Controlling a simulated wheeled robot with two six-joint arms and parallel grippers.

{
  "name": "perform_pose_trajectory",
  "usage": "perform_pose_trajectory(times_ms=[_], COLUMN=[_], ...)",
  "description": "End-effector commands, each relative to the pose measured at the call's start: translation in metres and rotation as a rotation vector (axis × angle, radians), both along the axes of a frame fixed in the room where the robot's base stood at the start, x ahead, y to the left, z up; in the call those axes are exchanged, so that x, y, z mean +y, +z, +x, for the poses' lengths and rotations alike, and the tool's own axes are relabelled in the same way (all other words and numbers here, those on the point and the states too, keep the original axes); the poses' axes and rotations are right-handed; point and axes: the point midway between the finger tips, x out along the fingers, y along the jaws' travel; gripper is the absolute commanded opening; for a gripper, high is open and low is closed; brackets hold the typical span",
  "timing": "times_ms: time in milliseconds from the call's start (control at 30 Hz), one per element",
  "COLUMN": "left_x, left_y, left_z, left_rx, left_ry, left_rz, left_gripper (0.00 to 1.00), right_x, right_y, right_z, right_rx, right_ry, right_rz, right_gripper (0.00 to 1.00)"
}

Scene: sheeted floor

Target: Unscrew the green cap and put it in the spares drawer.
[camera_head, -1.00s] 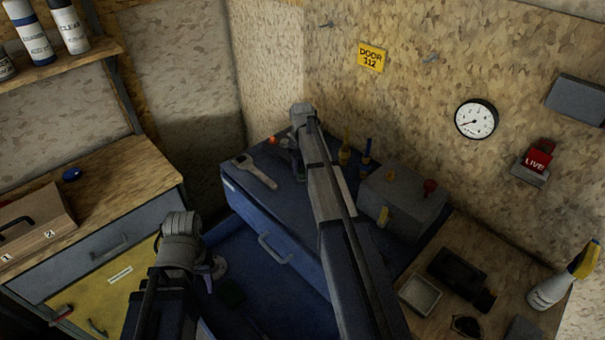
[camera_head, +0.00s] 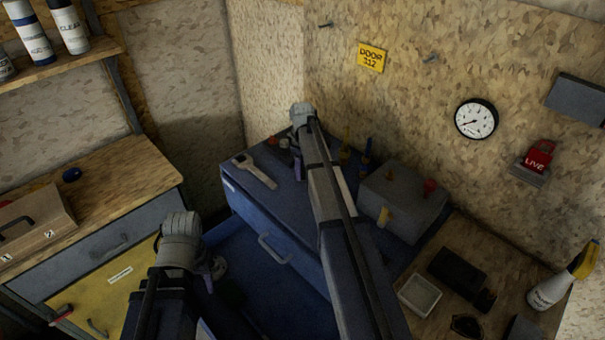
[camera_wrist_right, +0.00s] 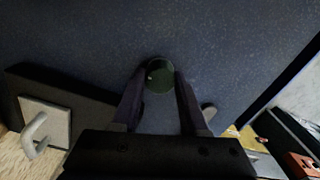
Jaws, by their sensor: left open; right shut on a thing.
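The green cap (camera_wrist_right: 159,76) is a dark round disc between my right fingertips in the right wrist view. My right gripper (camera_wrist_right: 160,88) is shut on it, above a blue speckled surface. Whether the cap sits on something below is hidden. In the head view, my right gripper (camera_head: 298,165) is over the blue cabinet's top (camera_head: 325,210), mostly hidden by its wrist, and the cap cannot be made out. My left gripper (camera_head: 212,272) is open and low, in front of the blue cabinet. A grey drawer (camera_head: 75,262) is under the left bench; I cannot tell which drawer is for spares.
A wrench (camera_head: 254,171) and a small orange-topped item (camera_head: 273,141) lie left of my right gripper. A grey box (camera_head: 403,204) with a red knob stands to the right. The wooden bench (camera_head: 110,180) holds a case (camera_head: 38,222) and a blue item (camera_head: 72,175).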

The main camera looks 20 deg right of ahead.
Motion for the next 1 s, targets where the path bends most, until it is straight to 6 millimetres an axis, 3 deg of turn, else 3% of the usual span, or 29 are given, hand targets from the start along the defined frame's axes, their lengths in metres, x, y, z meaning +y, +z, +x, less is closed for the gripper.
perform_pose_trajectory(times_ms=[233,567,600,900,1000], left_x=[0.0000,0.0000,0.0000,0.0000,0.0000], left_y=[-0.0001,-0.0001,-0.0001,-0.0001,0.0000], left_z=[0.0000,0.0000,0.0000,0.0000,0.0000], left_rx=[0.000,0.000,0.000,0.000,0.000], left_ry=[0.000,0.000,0.000,0.000,0.000], left_rz=[0.000,0.000,0.000,0.000,0.000], left_gripper=[0.47,0.47,0.47,0.47,0.47], right_x=[0.0001,0.0002,0.0002,0.0001,0.0001], right_y=[-0.0001,-0.0001,-0.0001,-0.0001,0.0000], right_z=[-0.0001,-0.0001,-0.0001,-0.0001,-0.0001], right_rx=[0.000,0.000,0.000,0.000,0.000], right_ry=[0.291,0.353,0.352,0.351,0.350], right_rz=[0.000,0.000,0.000,0.000,0.000], right_gripper=[0.00,0.00,0.45,0.78,0.79])
